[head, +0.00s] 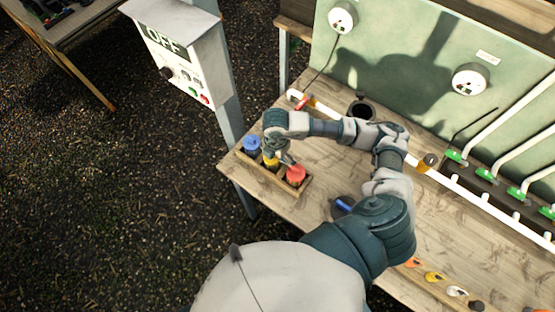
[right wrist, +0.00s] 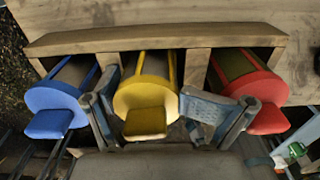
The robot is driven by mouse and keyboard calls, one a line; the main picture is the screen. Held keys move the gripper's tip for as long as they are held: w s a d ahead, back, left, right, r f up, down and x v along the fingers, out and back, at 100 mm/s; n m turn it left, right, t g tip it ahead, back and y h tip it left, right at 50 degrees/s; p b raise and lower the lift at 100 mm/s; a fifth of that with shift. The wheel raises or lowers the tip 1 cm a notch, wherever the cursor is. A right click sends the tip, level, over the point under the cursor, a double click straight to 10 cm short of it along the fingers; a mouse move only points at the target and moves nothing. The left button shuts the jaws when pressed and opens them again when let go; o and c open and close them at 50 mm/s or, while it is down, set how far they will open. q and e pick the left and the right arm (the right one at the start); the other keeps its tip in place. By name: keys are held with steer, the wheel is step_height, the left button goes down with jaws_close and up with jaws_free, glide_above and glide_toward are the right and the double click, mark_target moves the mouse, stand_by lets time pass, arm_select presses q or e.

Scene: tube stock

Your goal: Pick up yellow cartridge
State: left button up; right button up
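The yellow cartridge (right wrist: 146,95) stands in the middle slot of a small wooden rack (right wrist: 150,40), between a blue cartridge (right wrist: 57,108) and a red cartridge (right wrist: 250,95). In the head view the yellow cartridge (head: 270,162) is partly hidden by my right arm. My right gripper (right wrist: 150,108) is open, with one finger on each side of the yellow cartridge. The fingers lie in the gaps towards the blue and red ones; I cannot tell whether they touch it. My left gripper is not in view.
The rack sits near the left edge of the wooden workbench (head: 330,185). A blue item (head: 343,205) lies right of it. A white pipe (head: 470,197) and green panel (head: 410,70) run along the back. A control box reading OFF (head: 172,62) stands at left.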

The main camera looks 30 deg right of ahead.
steer(key=shift+a+r, duration=0.1)
steer(key=shift+a, duration=0.85)
steer(key=c, duration=0.6)
steer(key=shift+c, duration=0.2)
steer(key=shift+w+d, duration=0.1)
steer(key=shift+d, duration=0.2)
steer(key=shift+r, duration=0.2)
steer(key=shift+c, duration=0.5)
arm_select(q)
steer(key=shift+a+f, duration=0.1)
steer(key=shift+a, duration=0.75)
arm_select(e)
step_height(320, 180, up, 10)
steer(key=shift+f, duration=0.2)
steer(key=c, duration=0.5)
arm_select(q)
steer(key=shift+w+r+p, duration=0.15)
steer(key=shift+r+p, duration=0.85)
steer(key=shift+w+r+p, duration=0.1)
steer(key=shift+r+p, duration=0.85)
steer(key=shift+p, duration=0.05)
arm_select(e)
steer(key=shift+r, duration=2.5)
